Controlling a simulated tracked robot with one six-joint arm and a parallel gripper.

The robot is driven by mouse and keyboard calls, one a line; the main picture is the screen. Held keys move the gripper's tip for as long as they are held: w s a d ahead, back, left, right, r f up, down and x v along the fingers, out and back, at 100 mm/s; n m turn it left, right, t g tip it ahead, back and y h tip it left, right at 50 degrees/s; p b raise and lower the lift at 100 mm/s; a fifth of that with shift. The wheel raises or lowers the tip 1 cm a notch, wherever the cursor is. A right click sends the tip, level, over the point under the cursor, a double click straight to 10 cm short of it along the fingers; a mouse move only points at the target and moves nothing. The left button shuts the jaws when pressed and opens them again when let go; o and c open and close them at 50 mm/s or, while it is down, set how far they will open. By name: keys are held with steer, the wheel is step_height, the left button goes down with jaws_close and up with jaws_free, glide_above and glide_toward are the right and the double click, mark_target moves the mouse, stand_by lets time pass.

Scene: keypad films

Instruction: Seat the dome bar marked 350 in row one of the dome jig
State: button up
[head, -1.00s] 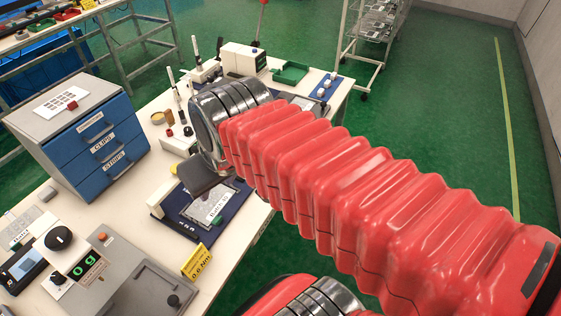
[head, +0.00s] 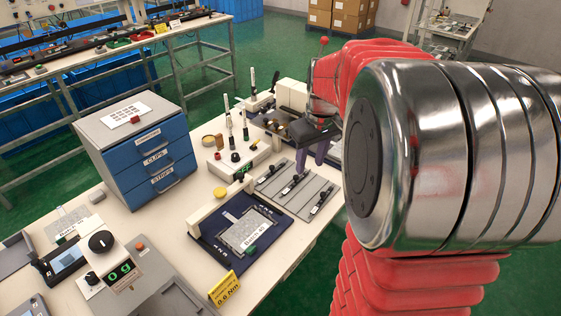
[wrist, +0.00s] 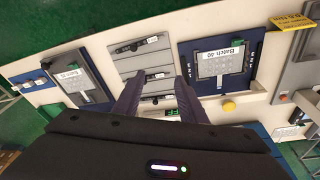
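My gripper (head: 311,163) hangs open and empty above a grey slotted plate (head: 268,187), pointing down. Its purple fingers also show in the wrist view (wrist: 160,84), spread over the same plate (wrist: 128,68). Several black bars with small white labels lie in the plate's rows. One bar (wrist: 158,76) appears between the fingertips in the wrist view; I cannot tell its height gap. Another bar (wrist: 127,48) lies in the row farther from the gripper. The label numbers are too small to read, so I cannot tell which is 350. The fingers partly hide the near rows.
A navy fixture (head: 215,252) with a "Batch 40" sheet (head: 250,230) sits beside the plate. Upright tools stand behind.

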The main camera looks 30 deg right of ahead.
steer(key=d+f, duration=0.4)
steer(key=d, duration=0.5)
steer(key=shift+w+f+g+y, duration=0.3)
steer(key=shift+w+f+g, duration=0.05)
steer(key=shift+f+g, duration=0.05)
steer(key=shift+f, duration=0.15)
glide_above(324, 193)
steer(key=f, duration=0.8)
steer(key=shift+s+f, duration=0.1)
steer(key=shift+s, duration=0.25)
steer(key=shift+w+a+f, duration=0.1)
steer(key=shift+w+f, duration=0.05)
steer(key=shift+f, duration=1.15)
steer(key=shift+w+f, duration=0.1)
steer(key=shift+f, duration=1.2)
jaws_close()
